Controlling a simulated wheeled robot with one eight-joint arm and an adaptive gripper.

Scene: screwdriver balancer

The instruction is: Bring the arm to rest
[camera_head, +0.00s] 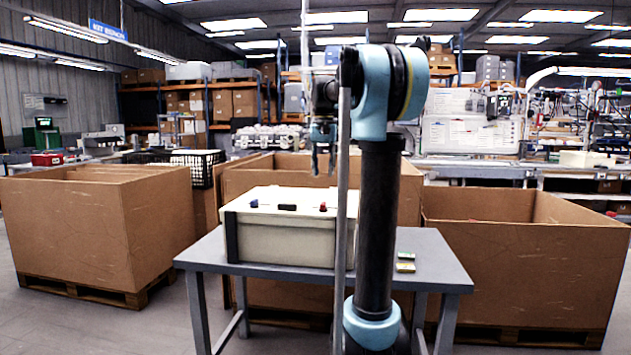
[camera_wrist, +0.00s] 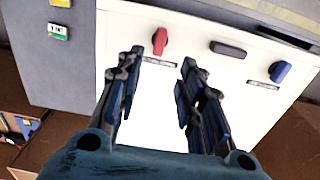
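My gripper (camera_head: 322,150) hangs above the back of the grey table (camera_head: 440,262) in the head view, pointing down. In the wrist view its two fingers (camera_wrist: 158,90) stand apart with nothing between them, so it is open and empty. Below it is a white box (camera_head: 285,243) with a red knob (camera_wrist: 160,41), a black handle (camera_wrist: 228,49) and a blue knob (camera_wrist: 280,71) on its top. The fingers appear clear of the box and its knobs. My upright arm hides part of the box's right side in the head view.
Large cardboard bins stand at left (camera_head: 100,225), behind the table (camera_head: 262,180) and at right (camera_head: 530,265). The table's right part is mostly bare. Workbenches and shelving fill the back.

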